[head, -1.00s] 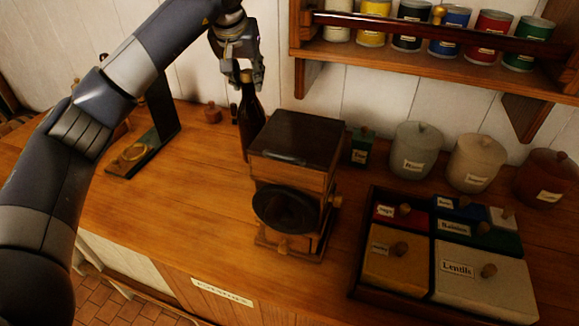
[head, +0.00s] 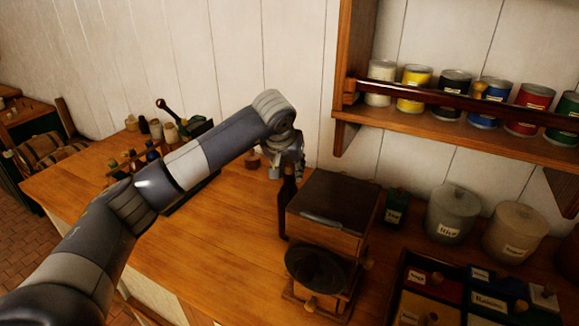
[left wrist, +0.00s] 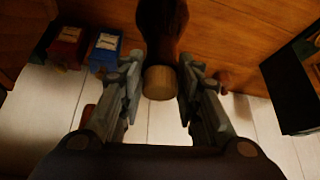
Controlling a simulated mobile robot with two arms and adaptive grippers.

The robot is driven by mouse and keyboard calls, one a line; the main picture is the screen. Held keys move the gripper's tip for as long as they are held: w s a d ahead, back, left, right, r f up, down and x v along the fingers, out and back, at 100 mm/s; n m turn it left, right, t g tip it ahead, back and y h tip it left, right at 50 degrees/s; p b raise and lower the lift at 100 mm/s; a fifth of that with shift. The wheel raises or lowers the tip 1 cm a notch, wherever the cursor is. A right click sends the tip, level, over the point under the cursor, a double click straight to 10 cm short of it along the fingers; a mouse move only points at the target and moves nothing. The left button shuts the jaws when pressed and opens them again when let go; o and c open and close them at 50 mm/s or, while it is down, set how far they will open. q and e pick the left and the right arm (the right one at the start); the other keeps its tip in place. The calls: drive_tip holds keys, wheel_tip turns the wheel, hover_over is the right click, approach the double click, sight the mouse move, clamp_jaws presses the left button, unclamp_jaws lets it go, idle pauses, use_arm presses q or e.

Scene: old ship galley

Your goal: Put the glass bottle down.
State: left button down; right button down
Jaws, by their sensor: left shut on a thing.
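The dark glass bottle (head: 286,205) is upright in the head view, just left of the coffee grinder (head: 330,205). My left gripper (head: 291,168) is at the bottle's neck from above and shut on it. In the left wrist view the bottle (left wrist: 161,30) and its pale cork (left wrist: 158,82) lie between the two fingers of the gripper (left wrist: 159,92). My right gripper is not in view.
A green tin (head: 395,206), a grey canister (head: 453,213) and a drawer tray (head: 404,275) stand right of the grinder. A shelf of coloured tins (head: 470,118) overhangs at the right. Small bottles (head: 152,152) stand at the left. The counter's front left is clear.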

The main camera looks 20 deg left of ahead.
use_arm(q)
drive_tip(key=shift+r, duration=0.1)
drive_tip(key=c, duration=1.6)
unclamp_jaws()
drive_tip(key=shift+f, duration=0.25)
drive_tip(key=o, duration=0.4)
drive_tip(key=shift+s+r, duration=0.1)
